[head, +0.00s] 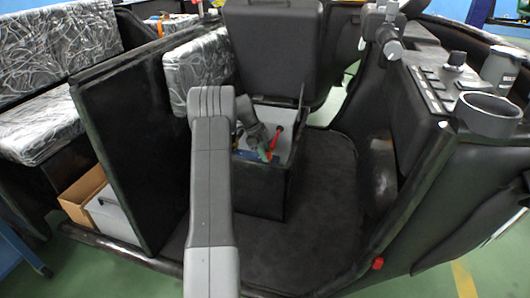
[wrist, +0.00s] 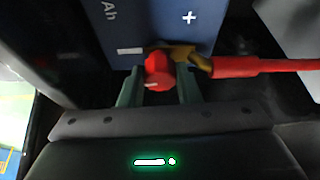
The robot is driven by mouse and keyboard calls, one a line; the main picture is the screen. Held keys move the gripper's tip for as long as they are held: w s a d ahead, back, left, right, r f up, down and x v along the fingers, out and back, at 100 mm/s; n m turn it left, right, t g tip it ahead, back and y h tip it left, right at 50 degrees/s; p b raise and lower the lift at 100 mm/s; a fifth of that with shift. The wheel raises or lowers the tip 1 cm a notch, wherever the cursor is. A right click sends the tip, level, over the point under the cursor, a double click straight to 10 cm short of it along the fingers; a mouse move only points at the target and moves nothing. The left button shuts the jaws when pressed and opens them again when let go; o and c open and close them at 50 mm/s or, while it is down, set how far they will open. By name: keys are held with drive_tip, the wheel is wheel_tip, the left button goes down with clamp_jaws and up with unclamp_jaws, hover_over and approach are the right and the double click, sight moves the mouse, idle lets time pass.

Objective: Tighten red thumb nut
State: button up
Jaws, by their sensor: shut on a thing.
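The red thumb nut (wrist: 158,72) sits at the end of a brass-coloured cable lug (wrist: 188,56) beside the blue battery (wrist: 155,25) in the wrist view. My gripper (wrist: 159,90) has its two green fingers on either side of the nut and is shut on it. In the head view, my gripper (head: 263,151) reaches down into the open box under the seat. The red cable (head: 275,139) shows there, and it also runs right from the lug in the wrist view (wrist: 265,66). The nut itself is hard to make out in the head view.
The open battery box (head: 262,190) has close walls around my gripper. Its raised seat lid (head: 270,45) stands behind. A dark panel (head: 130,150) stands to the left, and the carpeted floor (head: 320,200) to the right is clear.

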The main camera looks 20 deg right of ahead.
drive_tip(key=shift+m, duration=0.4)
drive_tip(key=o, duration=1)
drive_tip(key=p+v, duration=0.3)
drive_tip(key=v, duration=1.1)
drive_tip(key=shift+w+d+p, duration=0.1)
drive_tip(key=shift+d+p, duration=0.05)
drive_tip(key=shift+p, duration=0.2)
drive_tip(key=shift+f, duration=0.1)
drive_tip(key=b+x, duration=0.3)
drive_tip(key=x, duration=1)
drive_tip(key=shift+s+f+b, duration=0.2)
drive_tip(key=shift+f+b, duration=0.1)
drive_tip(key=shift+f, duration=0.05)
drive_tip(key=shift+r, duration=0.1)
